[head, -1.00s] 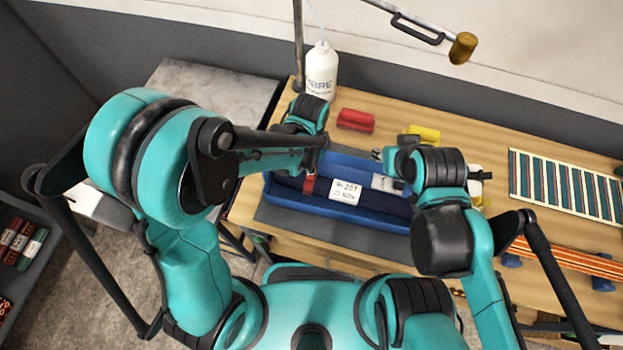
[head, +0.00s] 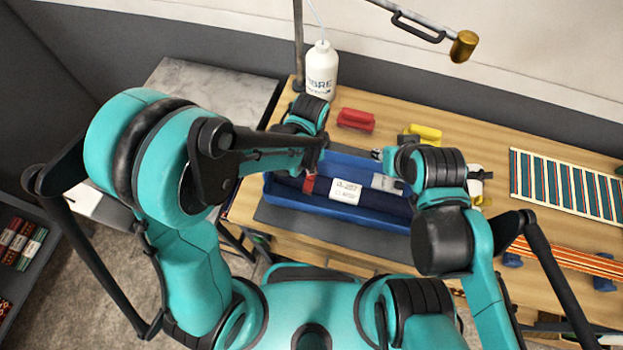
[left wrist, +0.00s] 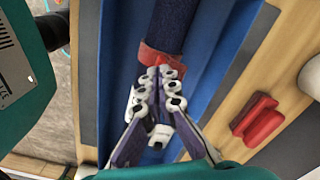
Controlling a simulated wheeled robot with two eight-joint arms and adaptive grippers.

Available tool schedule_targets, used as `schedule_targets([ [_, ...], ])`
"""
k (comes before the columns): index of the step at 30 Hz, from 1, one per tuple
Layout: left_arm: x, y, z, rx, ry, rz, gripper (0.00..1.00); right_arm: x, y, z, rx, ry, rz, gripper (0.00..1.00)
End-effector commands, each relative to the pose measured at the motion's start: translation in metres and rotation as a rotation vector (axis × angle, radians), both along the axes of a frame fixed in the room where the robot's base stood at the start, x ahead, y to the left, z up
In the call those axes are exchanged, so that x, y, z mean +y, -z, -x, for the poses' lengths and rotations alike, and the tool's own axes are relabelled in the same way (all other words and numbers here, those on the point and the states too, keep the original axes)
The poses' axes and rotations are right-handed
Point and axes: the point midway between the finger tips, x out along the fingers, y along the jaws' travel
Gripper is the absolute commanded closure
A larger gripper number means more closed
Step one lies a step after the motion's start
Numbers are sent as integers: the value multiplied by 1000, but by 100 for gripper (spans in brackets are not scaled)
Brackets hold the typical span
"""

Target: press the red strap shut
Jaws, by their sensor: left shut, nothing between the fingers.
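The red strap (head: 309,183) is wrapped round the left part of a dark blue roll (head: 320,205) lying in a blue tray (head: 340,214). In the left wrist view the strap (left wrist: 158,55) sits on the roll (left wrist: 166,22) just ahead of my left fingertips. My left gripper (left wrist: 160,82) is shut and empty, its tips touching or very close to the strap; the exact contact cannot be told. Whether the strap's end lies flat is partly hidden by the fingers. My right gripper (head: 377,154) hangs above the tray's far side; its fingers are too small to read.
A white label (head: 347,190) and a pale strap (head: 387,184) are on the roll. Behind the tray are a red block (head: 356,119), a yellow block (head: 424,133) and a white bottle (head: 321,70).

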Motion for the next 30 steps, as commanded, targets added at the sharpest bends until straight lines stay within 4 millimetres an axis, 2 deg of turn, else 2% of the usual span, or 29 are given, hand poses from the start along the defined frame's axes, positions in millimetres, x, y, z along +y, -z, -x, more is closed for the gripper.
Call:
schedule_targets([
  [20, 0, 15, 0, 0, 0, 0, 100, 0, 14, 0, 0, 0, 0, 67],
  [30, 0, 14, 0, 0, 0, 0, 100, 0, 13, 0, 0, 0, 0, 67],
])
